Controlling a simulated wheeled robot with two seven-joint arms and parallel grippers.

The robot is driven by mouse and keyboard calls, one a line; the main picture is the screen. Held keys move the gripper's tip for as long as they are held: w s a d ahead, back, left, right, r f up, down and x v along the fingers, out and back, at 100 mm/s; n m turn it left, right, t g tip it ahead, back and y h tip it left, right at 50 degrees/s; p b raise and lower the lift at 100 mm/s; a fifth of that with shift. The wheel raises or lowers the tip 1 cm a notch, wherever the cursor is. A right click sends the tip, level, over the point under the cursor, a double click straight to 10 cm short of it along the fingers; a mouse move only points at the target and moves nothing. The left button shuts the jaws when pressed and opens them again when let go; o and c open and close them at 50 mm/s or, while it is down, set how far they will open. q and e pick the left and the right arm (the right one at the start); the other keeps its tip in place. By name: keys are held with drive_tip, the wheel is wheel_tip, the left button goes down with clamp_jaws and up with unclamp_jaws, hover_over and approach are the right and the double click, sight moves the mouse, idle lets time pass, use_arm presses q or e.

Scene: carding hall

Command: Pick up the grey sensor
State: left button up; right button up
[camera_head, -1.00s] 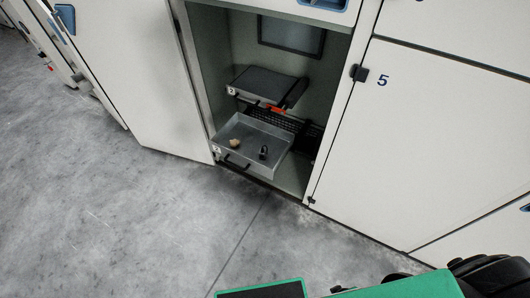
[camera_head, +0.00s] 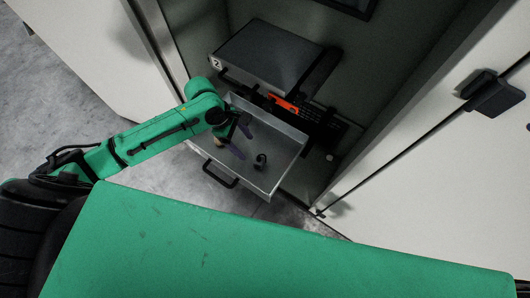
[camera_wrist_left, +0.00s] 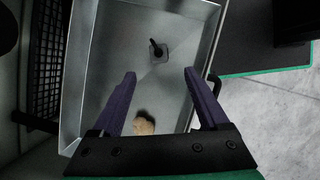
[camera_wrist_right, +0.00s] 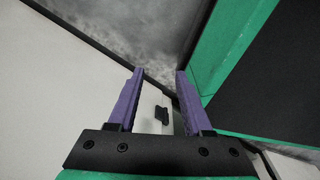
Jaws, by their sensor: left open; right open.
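A small dark grey sensor (camera_head: 261,160) with a black stem lies in the open metal drawer (camera_head: 283,178). In the left wrist view the sensor (camera_wrist_left: 158,48) is beyond my fingertips, on the drawer's floor. My left gripper (camera_head: 242,140) is open and empty over the drawer, beside the sensor and apart from it. Its purple fingers (camera_wrist_left: 160,73) point toward the sensor in the left wrist view. My right gripper (camera_wrist_right: 159,73) is open and empty, away from the drawer, facing a pale panel and the floor; the head view does not show it.
A tan lump (camera_wrist_left: 144,124) lies in the same drawer, close to my left fingers. A closed grey unit marked 2 (camera_head: 270,55) sits above and behind the drawer. An orange part (camera_head: 283,103) shows beneath it. Cabinet walls and a white door (camera_head: 440,150) flank the opening.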

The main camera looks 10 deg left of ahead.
sight(257, 159)
use_arm(q)
drive_tip(key=b+x, duration=0.2)
drive_tip(key=x, duration=0.5)
drive_tip(key=b+x, duration=0.2)
drive_tip(key=x, duration=0.3)
drive_tip(key=shift+w+f+b, duration=0.2)
drive_tip(key=shift+f+b, duration=0.1)
drive_tip(key=shift+b, duration=0.05)
drive_tip(key=shift+f, duration=0.1)
drive_tip(key=shift+c, duration=0.3)
use_arm(e)
drive_tip(key=w+a+r, duration=0.2)
drive_tip(key=w+r, duration=0.2)
drive_tip(key=w, duration=0.5)
use_arm(q)
clamp_jaws()
use_arm(e)
drive_tip(key=shift+w+a, duration=0.1)
drive_tip(key=shift+w, duration=0.05)
use_arm(q)
drive_tip(key=shift+r, duration=0.2)
